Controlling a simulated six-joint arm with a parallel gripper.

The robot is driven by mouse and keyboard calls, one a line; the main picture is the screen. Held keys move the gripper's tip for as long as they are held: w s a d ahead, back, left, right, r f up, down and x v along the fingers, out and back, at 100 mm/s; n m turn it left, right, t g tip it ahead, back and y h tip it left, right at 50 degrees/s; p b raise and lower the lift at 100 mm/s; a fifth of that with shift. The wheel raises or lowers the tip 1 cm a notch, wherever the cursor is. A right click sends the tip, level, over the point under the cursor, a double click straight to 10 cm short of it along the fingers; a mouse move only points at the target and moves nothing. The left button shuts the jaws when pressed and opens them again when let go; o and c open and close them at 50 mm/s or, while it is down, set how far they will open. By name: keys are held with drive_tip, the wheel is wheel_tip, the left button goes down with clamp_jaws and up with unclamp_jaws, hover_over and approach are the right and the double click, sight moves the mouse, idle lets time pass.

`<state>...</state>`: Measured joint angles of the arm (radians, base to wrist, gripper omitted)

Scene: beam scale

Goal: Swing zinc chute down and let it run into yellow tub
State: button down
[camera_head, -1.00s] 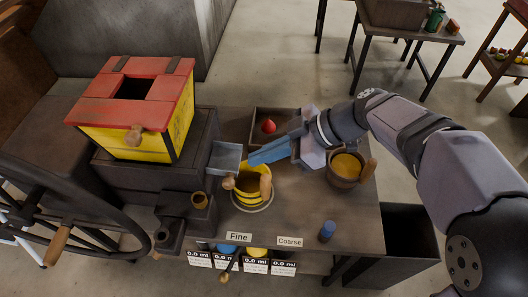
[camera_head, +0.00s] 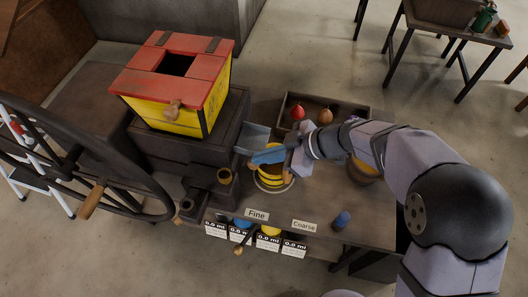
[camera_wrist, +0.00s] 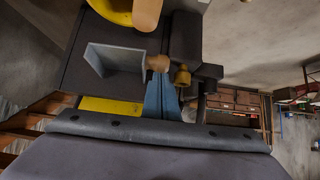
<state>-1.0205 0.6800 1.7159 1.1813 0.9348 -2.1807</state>
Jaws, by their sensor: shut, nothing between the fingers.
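The zinc chute (camera_head: 253,138) is a grey, open-topped trough on the front of the dark mill, and it also shows in the wrist view (camera_wrist: 115,58). A round wooden knob (camera_wrist: 158,63) shows at its edge. The yellow tub (camera_head: 269,181) with dark bands and wooden handles stands on a pale round plate just in front of the chute; its rim shows in the wrist view (camera_wrist: 110,10). My gripper (camera_head: 254,160) has blue fingers, shut and empty, beside the chute's lower edge and over the tub's back. The fingers (camera_wrist: 163,95) point at the knob; contact is unclear.
The mill has a red and yellow hopper (camera_head: 175,85) and a large wheel (camera_head: 85,150) at left. A tray (camera_head: 343,107) holds a red and a brown object. A wooden bucket (camera_head: 362,172) is partly behind my arm. Fine (camera_head: 256,215) and Coarse (camera_head: 304,226) labels sit in front.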

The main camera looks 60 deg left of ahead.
drive_tip(key=shift+f+b, duration=0.15)
drive_tip(key=shift+b, duration=0.15)
drive_tip(key=f+b, duration=0.1)
drive_tip(key=b, duration=0.3)
drive_tip(key=shift+w+g+y+b, duration=0.15)
drive_tip(key=shift+g+y+b, duration=0.15)
drive_tip(key=b, duration=0.3)
drive_tip(key=shift+w+d+f, duration=0.1)
drive_tip(key=shift+d+f, duration=0.05)
drive_tip(key=shift+f, duration=0.15)
drive_tip(key=f+g+y+b, duration=0.1)
drive_tip(key=b, duration=0.9)
drive_tip(key=shift+w+d+f+g+y+b, duration=0.15)
drive_tip(key=shift+d+f+g+y+b, duration=0.05)
drive_tip(key=shift+f+g+y+b, duration=0.2)
drive_tip(key=shift+b, duration=0.65)
drive_tip(key=shift+r, duration=0.35)
